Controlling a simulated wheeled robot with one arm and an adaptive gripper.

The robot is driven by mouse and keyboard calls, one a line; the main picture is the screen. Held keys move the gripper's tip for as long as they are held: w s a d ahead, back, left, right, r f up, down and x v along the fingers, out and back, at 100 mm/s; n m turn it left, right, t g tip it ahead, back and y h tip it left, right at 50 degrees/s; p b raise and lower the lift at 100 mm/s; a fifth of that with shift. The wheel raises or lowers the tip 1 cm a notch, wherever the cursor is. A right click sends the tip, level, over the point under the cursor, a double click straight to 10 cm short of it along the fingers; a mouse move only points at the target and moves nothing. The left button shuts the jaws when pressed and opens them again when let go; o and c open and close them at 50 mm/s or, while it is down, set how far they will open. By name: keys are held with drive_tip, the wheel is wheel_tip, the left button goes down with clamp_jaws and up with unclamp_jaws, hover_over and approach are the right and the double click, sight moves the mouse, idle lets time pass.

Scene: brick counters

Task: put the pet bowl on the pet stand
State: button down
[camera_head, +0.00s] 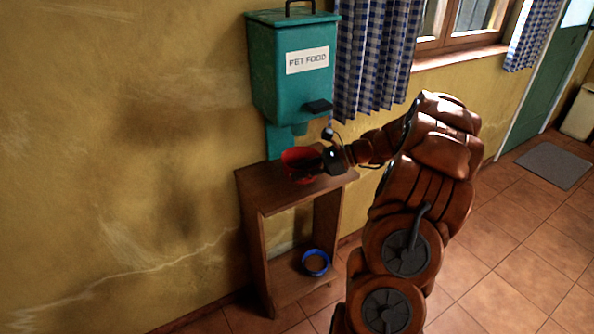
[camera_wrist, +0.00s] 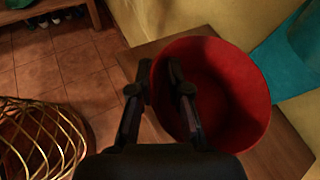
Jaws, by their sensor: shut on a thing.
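A red bowl (camera_head: 298,164) is at the top of a brown wooden stand (camera_head: 250,184), under the teal dispenser. In the wrist view the red bowl (camera_wrist: 235,95) looks empty. My gripper (camera_head: 322,163) comes from the right and is shut on the bowl's near rim. In the wrist view my gripper (camera_wrist: 160,82) has one finger outside the wall and the other inside. I cannot tell whether the bowl touches the wood or hangs just above it. A smaller blue bowl (camera_head: 316,263) with brown contents sits on the stand's low shelf.
The teal dispenser labelled "PET FOOD" (camera_head: 275,80) hangs on the yellow wall, its spout close above the red bowl. A checked curtain (camera_head: 372,60) hangs to the right. A wicker basket (camera_wrist: 40,140) stands on the tiles. A grey mat (camera_head: 553,166) lies farther right.

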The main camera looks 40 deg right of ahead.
sight(297, 162)
drive_tip(key=shift+w+d+f, duration=0.1)
drive_tip(key=shift+w+d, duration=0.25)
drive_tip(key=shift+w, duration=0.45)
drive_tip(key=shift+w+d+f, duration=0.1)
drive_tip(key=shift+w+d, duration=0.3)
drive_tip(key=shift+w, duration=0.45)
drive_tip(key=shift+w+d+f, duration=0.1)
drive_tip(key=shift+w+d, duration=0.25)
drive_tip(key=shift+w, duration=0.45)
wheel_tip(297, 162, down, 4)
drive_tip(key=shift+r+p, duration=0.25)
drive_tip(key=shift+p, duration=0.05)
drive_tip(key=c, duration=1.1)
unclamp_jaws()
drive_tip(key=shift+s, duration=0.1)
drive_tip(key=shift+d+r, duration=0.1)
drive_tip(key=v, duration=1.1)
drive_tip(key=shift+s+d+r, duration=0.15)
drive_tip(key=shift+s+d, duration=0.1)
drive_tip(key=shift+s, duration=0.1)
